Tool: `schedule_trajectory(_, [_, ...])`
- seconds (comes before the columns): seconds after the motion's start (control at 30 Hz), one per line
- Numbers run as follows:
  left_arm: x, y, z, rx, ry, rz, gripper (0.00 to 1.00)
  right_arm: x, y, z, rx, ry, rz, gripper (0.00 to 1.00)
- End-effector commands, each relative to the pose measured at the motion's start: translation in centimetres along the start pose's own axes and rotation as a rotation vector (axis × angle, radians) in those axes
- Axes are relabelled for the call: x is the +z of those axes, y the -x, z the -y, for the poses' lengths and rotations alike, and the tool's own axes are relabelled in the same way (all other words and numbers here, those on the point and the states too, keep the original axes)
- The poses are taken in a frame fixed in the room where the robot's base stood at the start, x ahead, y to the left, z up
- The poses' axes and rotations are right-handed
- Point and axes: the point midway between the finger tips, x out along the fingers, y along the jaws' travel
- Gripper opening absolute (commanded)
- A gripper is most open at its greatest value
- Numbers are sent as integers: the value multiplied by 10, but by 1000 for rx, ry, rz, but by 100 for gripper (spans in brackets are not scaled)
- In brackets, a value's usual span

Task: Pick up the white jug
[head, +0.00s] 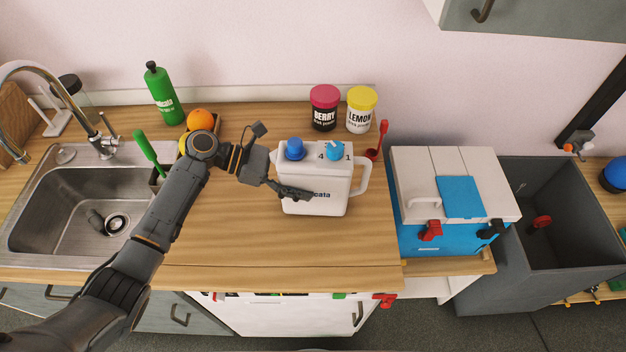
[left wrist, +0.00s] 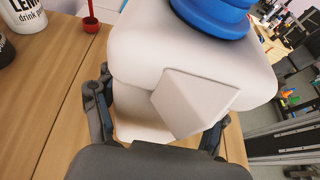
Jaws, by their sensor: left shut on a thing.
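The white jug (head: 333,195) is upright at the middle right of the wooden counter, with a blue cap at its left, a blue tap on top and a handle on its right side. I cannot tell whether its base touches the counter. My left gripper (head: 287,185) reaches it from the left and is shut on its body, with one finger across the front face. In the left wrist view the jug (left wrist: 185,60) fills the middle, between the two fingers. The far finger is hidden in the head view. My right gripper is not in view.
A berry tub (head: 324,108), a lemon tub (head: 361,110) and a red scoop (head: 376,142) stand behind the jug. A blue and white cooler box (head: 448,235) is to its right. An orange (head: 200,119) and a green bottle (head: 164,94) are back left. The counter's front is clear.

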Motion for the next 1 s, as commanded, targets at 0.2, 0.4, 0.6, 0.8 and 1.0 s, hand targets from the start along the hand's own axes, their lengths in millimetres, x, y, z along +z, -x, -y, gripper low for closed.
schedule_trajectory(0.2, [1, 0, 0, -1, -1, 1, 17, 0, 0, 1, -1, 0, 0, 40])
schedule_trajectory(0.4, [5, 2, 0, -1, -2, 1, 17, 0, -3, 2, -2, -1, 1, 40])
schedule_trajectory(0.6, [25, 10, 0, 0, -7, 2, 17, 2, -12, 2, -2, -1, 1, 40])
schedule_trajectory(0.8, [52, 19, 21, -1, -7, 2, 17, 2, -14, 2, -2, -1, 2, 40])
schedule_trajectory(1.0, [89, 31, 56, -1, -9, 0, 17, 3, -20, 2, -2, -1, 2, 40])
